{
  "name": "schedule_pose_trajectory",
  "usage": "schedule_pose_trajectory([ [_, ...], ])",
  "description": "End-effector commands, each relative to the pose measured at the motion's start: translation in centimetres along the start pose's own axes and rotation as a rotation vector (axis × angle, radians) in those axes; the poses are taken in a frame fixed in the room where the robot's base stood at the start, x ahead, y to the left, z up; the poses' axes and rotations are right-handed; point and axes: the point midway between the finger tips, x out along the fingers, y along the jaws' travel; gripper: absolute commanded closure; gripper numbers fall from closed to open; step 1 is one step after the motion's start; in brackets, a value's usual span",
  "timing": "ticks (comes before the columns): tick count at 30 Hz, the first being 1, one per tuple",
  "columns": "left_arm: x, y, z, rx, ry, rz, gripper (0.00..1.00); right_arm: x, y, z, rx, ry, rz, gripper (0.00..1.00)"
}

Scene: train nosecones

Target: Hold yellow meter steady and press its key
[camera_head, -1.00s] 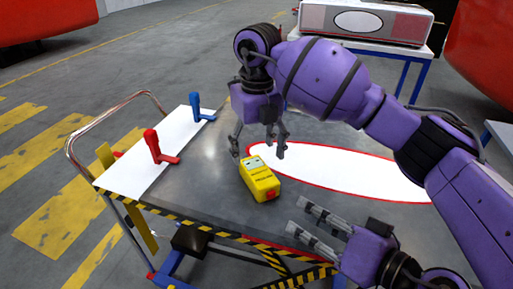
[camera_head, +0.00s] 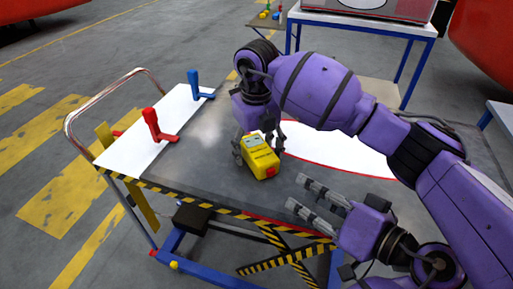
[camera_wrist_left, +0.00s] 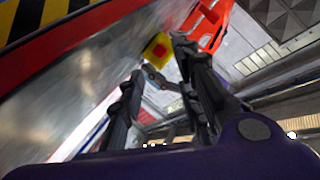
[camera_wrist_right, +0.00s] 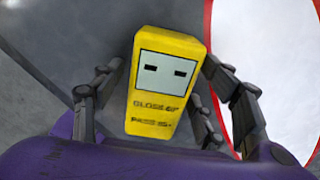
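The yellow meter (camera_head: 262,163) lies on the grey cart top near its front edge, with a red key (camera_head: 271,171) on its near end. My right gripper (camera_head: 260,148) is down over the meter, its fingers on both sides. The right wrist view shows the meter (camera_wrist_right: 160,108) with its pale display between the open fingers; firm contact cannot be told. My left gripper (camera_head: 309,195) is open and empty, to the right of the meter and apart from it. In the left wrist view the meter (camera_wrist_left: 153,42) and red key (camera_wrist_left: 160,51) show beyond the fingertips.
A white panel (camera_head: 140,150) on the cart's left bears a red bracket (camera_head: 157,128) and a blue bracket (camera_head: 196,86). Striped edging (camera_head: 200,202) marks the cart's front.

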Motion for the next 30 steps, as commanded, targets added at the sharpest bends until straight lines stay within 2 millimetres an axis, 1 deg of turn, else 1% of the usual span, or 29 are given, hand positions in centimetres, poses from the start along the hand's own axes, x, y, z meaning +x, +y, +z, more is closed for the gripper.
schedule_pose_trajectory([
  [1, 0.0, 0.0, 0.0, 0.0, 0.0, 0.0, 0.69, 0.0, 0.0, 0.0, 0.0, 0.0, 0.0, 0.43],
  [2, 0.0, 0.0, 0.0, 0.0, 0.0, 0.0, 0.69, 0.0, 0.0, 0.0, 0.0, 0.0, 0.0, 0.47],
  [12, 0.0, 0.0, 0.0, 0.0, 0.0, 0.0, 0.69, -0.02, -0.01, 0.0, 0.0, 0.0, 0.0, 0.92],
  [13, 0.0, 0.0, 0.0, 0.0, 0.0, 0.0, 0.69, -0.02, -0.01, 0.0, 0.0, 0.0, 0.0, 0.93],
  [24, -0.03, -0.08, -0.11, -0.001, 0.001, -0.001, 0.69, 0.08, -0.02, -0.01, 0.0, 0.0, 0.0, 0.93],
  [30, -0.02, -0.06, -0.08, -0.001, 0.001, 0.0, 0.95, 0.14, -0.02, -0.02, 0.0, 0.001, 0.0, 0.93],
])
